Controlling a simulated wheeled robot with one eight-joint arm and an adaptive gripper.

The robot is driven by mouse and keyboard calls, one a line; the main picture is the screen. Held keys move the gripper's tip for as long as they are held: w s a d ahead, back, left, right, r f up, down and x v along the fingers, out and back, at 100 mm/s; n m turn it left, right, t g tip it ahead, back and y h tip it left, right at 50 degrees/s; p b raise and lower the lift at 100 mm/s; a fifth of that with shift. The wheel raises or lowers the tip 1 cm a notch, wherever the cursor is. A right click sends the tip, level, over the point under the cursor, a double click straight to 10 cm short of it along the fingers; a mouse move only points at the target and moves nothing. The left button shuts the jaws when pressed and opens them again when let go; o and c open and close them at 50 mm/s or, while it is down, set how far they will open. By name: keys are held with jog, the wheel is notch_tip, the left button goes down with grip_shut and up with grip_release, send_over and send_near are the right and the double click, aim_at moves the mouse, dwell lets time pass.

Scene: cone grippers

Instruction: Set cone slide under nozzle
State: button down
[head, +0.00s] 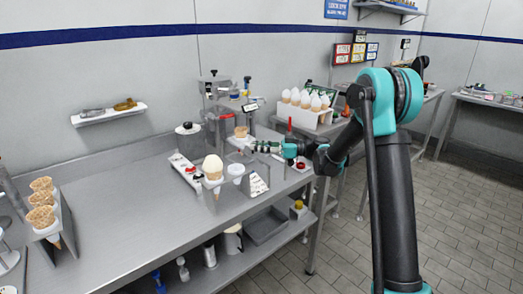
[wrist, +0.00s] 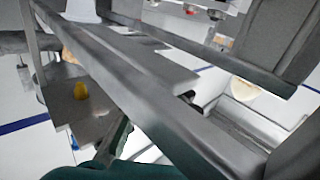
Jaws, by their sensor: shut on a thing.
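A soft-serve machine (head: 215,100) stands at the back of the steel counter. An empty cone (head: 241,132) stands upright just in front of it, close below the machine's nozzle area. The cone appears to sit in a small pale holder, the cone slide (head: 240,144). My gripper (head: 258,146) reaches in from the right and is shut on the slide at its right side. The exact contact is too small to see in the head view. In the wrist view, grey metal bars fill the middle and hide the grip.
Empty cones (head: 41,200) stand at left. The counter's middle left is clear.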

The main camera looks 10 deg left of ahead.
jog(key=c, duration=1.5)
grip_release()
jog(key=shift+d, duration=0.1)
jog(key=w+d, duration=0.1)
jog(key=d, duration=1)
jog(key=shift+w+d, duration=0.2)
jog(key=shift+d, duration=0.2)
